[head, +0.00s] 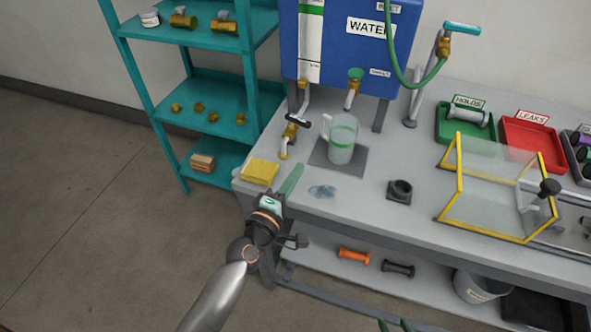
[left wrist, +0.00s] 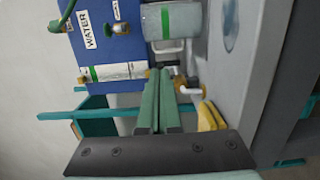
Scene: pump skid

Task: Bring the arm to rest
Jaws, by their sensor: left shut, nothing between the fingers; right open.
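My left gripper (head: 296,170) reaches in over the front left edge of the workbench (head: 300,213), beside a yellow cloth (head: 260,172). Its green fingers are shut with nothing between them; they also show together in the left wrist view (left wrist: 160,74). The left arm stretches up from the bottom of the head view. Only the green fingertips of my right gripper (head: 394,325) show at the bottom edge of the head view, apart from each other.
Teal shelves (head: 215,125) stand left; floor beyond is clear.

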